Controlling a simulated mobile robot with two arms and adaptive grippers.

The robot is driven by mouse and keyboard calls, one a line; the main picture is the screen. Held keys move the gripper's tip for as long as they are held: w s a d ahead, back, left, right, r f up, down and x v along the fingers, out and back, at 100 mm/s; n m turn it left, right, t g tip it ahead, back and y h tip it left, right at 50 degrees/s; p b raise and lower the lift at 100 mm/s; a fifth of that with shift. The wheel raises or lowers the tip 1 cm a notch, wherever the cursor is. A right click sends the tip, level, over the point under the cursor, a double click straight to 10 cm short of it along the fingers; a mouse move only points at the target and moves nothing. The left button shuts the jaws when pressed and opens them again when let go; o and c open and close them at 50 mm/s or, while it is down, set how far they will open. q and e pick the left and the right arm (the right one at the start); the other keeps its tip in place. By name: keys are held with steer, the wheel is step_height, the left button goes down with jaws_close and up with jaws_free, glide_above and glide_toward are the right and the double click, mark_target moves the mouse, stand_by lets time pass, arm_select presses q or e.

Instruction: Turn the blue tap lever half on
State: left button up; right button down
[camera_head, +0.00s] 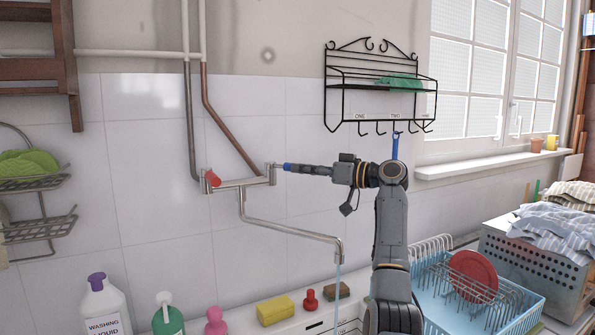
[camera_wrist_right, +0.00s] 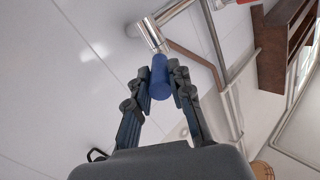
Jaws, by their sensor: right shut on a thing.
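The wall tap (camera_head: 240,184) has a red lever (camera_head: 213,179) at its left end and a blue lever (camera_head: 287,167) at its right end. The blue lever points right, towards my right arm. My right gripper (camera_head: 302,168) reaches it from the right and is shut on it. In the right wrist view the blue lever (camera_wrist_right: 160,75) sits between the two fingers (camera_wrist_right: 163,88), with the chrome tap end beyond it. The spout (camera_head: 300,231) bends down to the right, and a thin pale-blue stream (camera_head: 337,285) shows below its outlet. My left gripper is not in view.
A black wire rack (camera_head: 345,100) with hooks hangs above my right arm. A yellow sponge (camera_head: 274,310), a red stopper-like item (camera_head: 311,299) and bottles (camera_head: 104,305) stand below the tap. A blue dish rack (camera_head: 520,318) with a red plate (camera_head: 473,275) is at right.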

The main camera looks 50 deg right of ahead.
steer(key=shift+f, duration=0.1)
steer(key=c, duration=1.2)
jaws_free()
steer(key=v, duration=1.2)
